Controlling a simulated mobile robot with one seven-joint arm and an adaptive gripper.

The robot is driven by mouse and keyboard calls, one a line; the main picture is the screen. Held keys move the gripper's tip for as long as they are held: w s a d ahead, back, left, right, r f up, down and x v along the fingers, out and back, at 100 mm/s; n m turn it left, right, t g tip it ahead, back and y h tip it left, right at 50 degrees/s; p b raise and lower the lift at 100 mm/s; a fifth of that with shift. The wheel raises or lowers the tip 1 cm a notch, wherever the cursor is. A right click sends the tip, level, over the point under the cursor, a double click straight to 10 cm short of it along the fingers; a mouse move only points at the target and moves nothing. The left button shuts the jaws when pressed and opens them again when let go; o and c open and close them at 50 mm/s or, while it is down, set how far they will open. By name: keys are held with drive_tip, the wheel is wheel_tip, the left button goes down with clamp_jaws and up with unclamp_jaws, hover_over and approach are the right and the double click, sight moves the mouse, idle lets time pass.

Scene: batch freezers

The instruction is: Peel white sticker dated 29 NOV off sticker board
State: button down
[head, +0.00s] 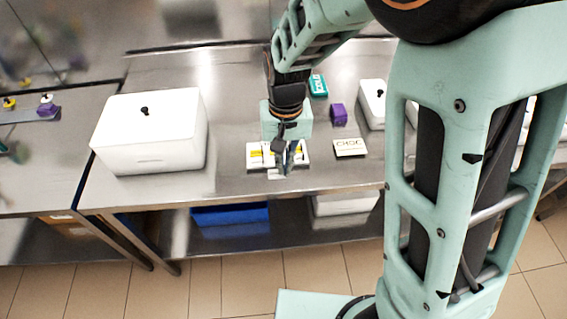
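A sticker board (252,163), whitish with yellow patches, appears to lie near the front edge of the steel table. My gripper (286,168) points down over the board's middle and right part and hides some of it. Its dark fingers are too small to tell whether they are open or shut, or whether they touch the board. A small pale patch (277,174) shows just below the fingers; I cannot tell whether it is a sticker. No date is readable, so I cannot pick out the white 29 NOV sticker.
A white lidded box (150,135) stands left on the table (228,95). A "CHOC" card (349,148), purple block (338,114), teal labelled item (318,85) and another white box (371,103) are to the right. A blue bin (230,214) sits below.

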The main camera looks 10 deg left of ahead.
drive_tip(key=shift+s+r, duration=0.15)
drive_tip(key=shift+r, duration=0.15)
drive_tip(key=shift+r+p, duration=0.8)
drive_tip(key=shift+r, duration=1.75)
drive_tip(key=shift+r, duration=0.2)
